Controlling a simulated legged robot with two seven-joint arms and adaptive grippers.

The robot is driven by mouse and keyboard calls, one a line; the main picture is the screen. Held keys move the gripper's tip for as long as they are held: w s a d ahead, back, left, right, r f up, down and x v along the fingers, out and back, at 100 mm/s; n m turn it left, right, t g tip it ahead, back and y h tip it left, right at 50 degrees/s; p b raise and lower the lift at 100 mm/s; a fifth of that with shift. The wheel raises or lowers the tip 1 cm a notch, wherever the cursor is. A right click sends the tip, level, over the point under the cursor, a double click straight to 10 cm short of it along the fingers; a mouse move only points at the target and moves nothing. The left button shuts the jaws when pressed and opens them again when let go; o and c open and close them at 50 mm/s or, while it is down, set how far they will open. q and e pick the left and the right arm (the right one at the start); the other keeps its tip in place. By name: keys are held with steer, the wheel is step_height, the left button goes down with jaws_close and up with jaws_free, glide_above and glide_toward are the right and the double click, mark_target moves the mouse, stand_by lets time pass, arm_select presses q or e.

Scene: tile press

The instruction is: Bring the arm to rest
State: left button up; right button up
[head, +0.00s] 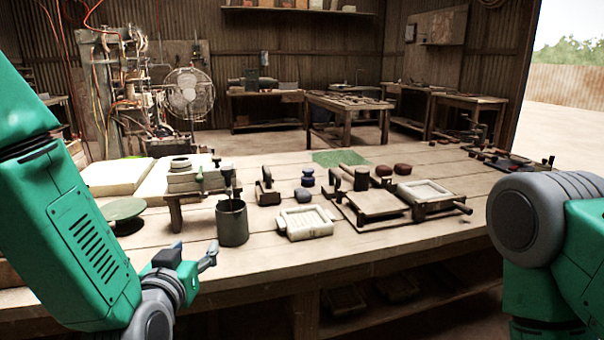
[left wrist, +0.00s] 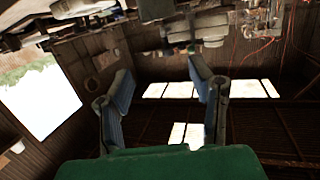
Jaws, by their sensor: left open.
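My left arm (head: 75,220) comes in from the left in the head view and bends down toward the table's front edge. My left gripper (head: 196,250) is open and empty, in front of the dark cylindrical can (head: 232,223) and apart from it in the picture. In the left wrist view the two fingers (left wrist: 162,88) stand apart with nothing between them, and the room appears upside down. My right arm (head: 545,225) shows at the right edge; its gripper is out of view.
The wooden table (head: 280,262) holds a white tile mould (head: 306,222), a wooden press frame (head: 373,203), a light tray (head: 424,191), a round green plate (head: 124,209) and small blue and dark red pieces. A fan (head: 189,94) stands behind. The table's front strip is mostly clear.

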arm_select(q)
steer(key=s+a+f+g+p, duration=0.25)
steer(key=s+f+g, duration=0.25)
steer(key=s+f, duration=0.6)
steer(key=s+a+f+g+p, duration=0.1)
steer(key=s+a+f+g, duration=0.2)
steer(key=s+f+g, duration=0.6)
steer(key=s+a+f+g, duration=0.1)
steer(key=s+f, duration=0.3)
steer(key=s, duration=0.3)
steer(key=s+a+f+p, duration=0.1)
steer(key=s+a+f, duration=0.1)
steer(key=s, duration=0.5)
steer(key=shift+s+a+f+g, duration=0.15)
steer(key=shift+s+f+g, duration=0.2)
steer(key=shift+f, duration=0.5)
